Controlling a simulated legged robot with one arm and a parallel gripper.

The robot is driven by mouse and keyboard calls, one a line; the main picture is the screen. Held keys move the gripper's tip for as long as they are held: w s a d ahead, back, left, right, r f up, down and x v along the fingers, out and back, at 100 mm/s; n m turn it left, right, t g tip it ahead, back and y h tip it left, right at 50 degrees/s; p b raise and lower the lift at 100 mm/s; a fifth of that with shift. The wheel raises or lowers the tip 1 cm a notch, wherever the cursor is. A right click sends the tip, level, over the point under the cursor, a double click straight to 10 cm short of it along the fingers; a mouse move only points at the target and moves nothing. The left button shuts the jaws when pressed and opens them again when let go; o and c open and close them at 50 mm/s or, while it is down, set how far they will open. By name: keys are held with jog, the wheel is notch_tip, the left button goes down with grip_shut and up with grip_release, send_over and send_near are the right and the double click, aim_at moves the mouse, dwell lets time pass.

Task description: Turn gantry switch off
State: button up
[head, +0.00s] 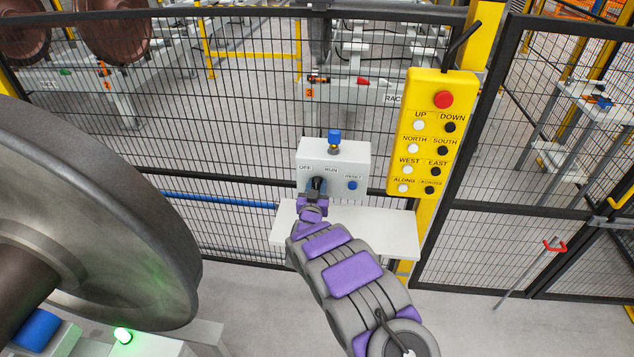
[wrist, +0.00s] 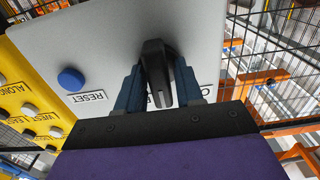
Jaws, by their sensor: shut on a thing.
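The gantry switch is a black knob (wrist: 158,72) on the front of a light grey control box (head: 349,163) with OFF, RUN and RESET labels. My gripper (head: 317,188) is at the knob on the box's lower left. In the wrist view its two blue-grey fingers (wrist: 160,88) are closed on the knob, one on each side. The fingers partly hide the labels by the knob, and I cannot tell which label it points to. A blue RESET button (head: 352,185) sits right of the knob and shows in the wrist view (wrist: 71,79).
A white shelf (head: 385,235) lies below the box. A yellow pendant (head: 433,130) with a red button and direction buttons hangs to the right. Black mesh fencing (head: 240,110) stands behind. A large grey wheel (head: 110,200) fills the left side.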

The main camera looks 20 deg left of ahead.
jog(key=n+p, duration=0.1)
jog(key=n, duration=0.1)
jog(key=n+p, duration=0.1)
jog(key=n, duration=0.1)
jog(key=shift+s+a+f+n, duration=0.1)
jog(key=shift+f+n, duration=0.1)
jog(key=shift+n, duration=0.1)
jog(key=n+p, duration=0.1)
jog(key=n, duration=0.3)
jog(key=shift+f, duration=0.15)
jog(key=shift+n, duration=0.3)
jog(key=o, duration=0.6)
jog(key=shift+o, duration=0.8)
jog(key=shift+a, duration=0.2)
jog(key=shift+d, duration=0.1)
jog(key=p+v, duration=0.1)
jog(key=v, duration=1.6)
